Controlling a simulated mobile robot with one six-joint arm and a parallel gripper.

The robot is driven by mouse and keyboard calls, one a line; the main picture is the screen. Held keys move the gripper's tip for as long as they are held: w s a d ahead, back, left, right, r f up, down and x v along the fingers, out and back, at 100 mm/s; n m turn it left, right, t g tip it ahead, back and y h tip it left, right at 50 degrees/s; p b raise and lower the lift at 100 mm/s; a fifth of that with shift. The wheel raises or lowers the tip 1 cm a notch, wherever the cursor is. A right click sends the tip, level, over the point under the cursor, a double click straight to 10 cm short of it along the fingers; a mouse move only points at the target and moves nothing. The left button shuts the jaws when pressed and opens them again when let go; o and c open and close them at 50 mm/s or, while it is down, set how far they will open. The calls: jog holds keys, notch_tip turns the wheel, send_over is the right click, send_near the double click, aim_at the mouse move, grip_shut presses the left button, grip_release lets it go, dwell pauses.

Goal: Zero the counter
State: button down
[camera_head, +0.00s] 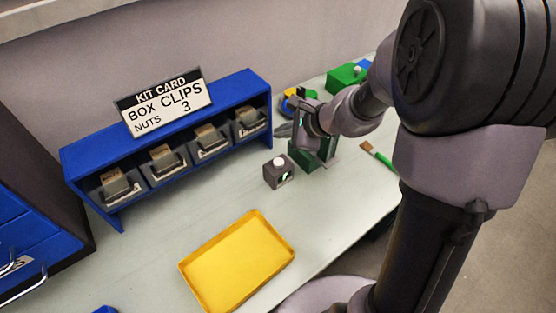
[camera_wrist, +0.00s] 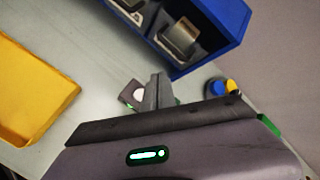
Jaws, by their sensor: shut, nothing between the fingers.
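The counter (camera_head: 278,172) is a small dark box on the table with a white button on top and a small green-lit display on its side. In the wrist view the counter (camera_wrist: 127,96) shows just left of my fingers, with its white button visible. My gripper (camera_wrist: 157,85) is shut and empty. In the head view my gripper (camera_head: 303,122) is behind and to the right of the counter, above a dark green block. I cannot tell its exact height. The digits on the display are too small to read.
An empty yellow tray (camera_head: 238,262) lies at the front. A blue rack (camera_head: 80,158) with several bins and a kit card (camera_head: 163,103) stands at the back. A dark green block (camera_head: 302,158), a brush (camera_head: 378,156) and a bright green box (camera_head: 345,77) are to the right.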

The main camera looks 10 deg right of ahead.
aim_at(282, 163)
notch_tip(282, 163, down, 8)
jog(key=b, duration=0.6)
jog(key=shift+b, duration=0.3)
jog(key=shift+f, duration=0.25)
dwell(1.1)
jog(key=shift+f+b, duration=0.4)
jog(key=shift+b, duration=0.4)
jog(key=shift+f+b, duration=0.65)
jog(key=shift+b, duration=0.05)
dwell(0.4)
jog(key=shift+r, duration=0.15)
jog(key=shift+r+p, duration=0.8)
jog(key=shift+r, duration=0.1)
jog(key=shift+r, duration=0.1)
